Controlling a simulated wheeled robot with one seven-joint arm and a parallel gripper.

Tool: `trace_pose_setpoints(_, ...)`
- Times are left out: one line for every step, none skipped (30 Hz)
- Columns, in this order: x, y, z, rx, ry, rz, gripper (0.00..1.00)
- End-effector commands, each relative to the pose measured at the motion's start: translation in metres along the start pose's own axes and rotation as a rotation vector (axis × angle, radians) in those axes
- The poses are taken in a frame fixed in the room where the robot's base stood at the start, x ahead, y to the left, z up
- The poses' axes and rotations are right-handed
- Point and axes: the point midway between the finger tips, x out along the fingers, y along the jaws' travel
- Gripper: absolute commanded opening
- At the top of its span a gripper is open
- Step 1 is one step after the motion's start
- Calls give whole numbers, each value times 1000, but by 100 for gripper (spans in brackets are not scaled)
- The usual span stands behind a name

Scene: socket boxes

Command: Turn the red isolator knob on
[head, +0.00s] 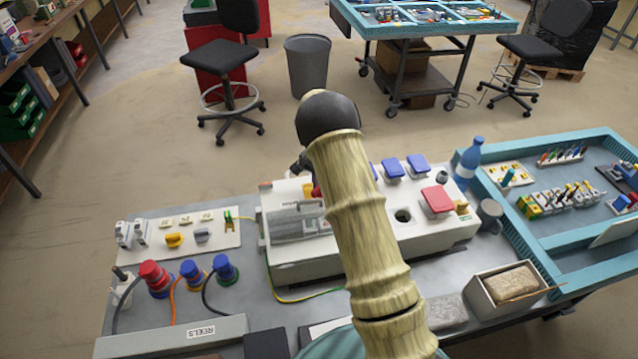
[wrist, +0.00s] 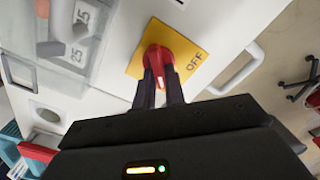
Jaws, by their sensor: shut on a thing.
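The red isolator knob (wrist: 164,54) sits on a square yellow plate (wrist: 195,38) in the wrist view. The word OFF is printed on the plate to the right of the knob. My gripper (wrist: 159,80) is shut on the knob, with one dark finger on each side of it. The fingers hide part of the knob, so I cannot tell exactly which mark it points to. In the head view my arm covers most of this spot on the white socket box (head: 290,268).
The box also carries a clear cover (head: 297,222), blue socket lids (head: 392,168) and a red lid (head: 437,200). Red and blue plugs (head: 152,277) with cables stand at the left. A blue bottle (head: 468,162), a mug (head: 490,213) and a teal-rimmed tray (head: 535,262) are at the right.

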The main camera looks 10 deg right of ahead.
Motion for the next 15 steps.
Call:
trace_pose_setpoints(-2, -1, -1, 2, 2, -4, 0)
trace_pose_setpoints(-2, -1, 0, 2, 2, -4, 0)
trace_pose_setpoints(-2, -1, 0, 2, 2, -4, 0)
trace_pose_setpoints(-2, -1, -1, 2, 2, -4, 0)
trace_pose_setpoints(-2, -1, -1, 2, 2, -4, 0)
trace_pose_setpoints(-2, -1, 0, 2, 2, -4, 20)
trace_pose_setpoints(-2, -1, 0, 1, 2, -4, 25)
trace_pose_setpoints(-1, -1, 0, 1, 2, -4, 31)
trace_pose_setpoints(-1, -1, 0, 1, 2, -3, 34)
trace_pose_setpoints(-1, -1, 0, 1, 1, -3, 34)
trace_pose_setpoints(-1, -1, 0, 1, 1, -3, 34)
trace_pose_setpoints(-1, -1, 0, 1, 1, -2, 34)
trace_pose_setpoints(-1, -1, 0, 0, 1, -2, 34)
trace_pose_setpoints(-1, -1, 0, 0, 1, -2, 34)
trace_pose_setpoints(-1, 0, 0, 0, 1, -2, 34)
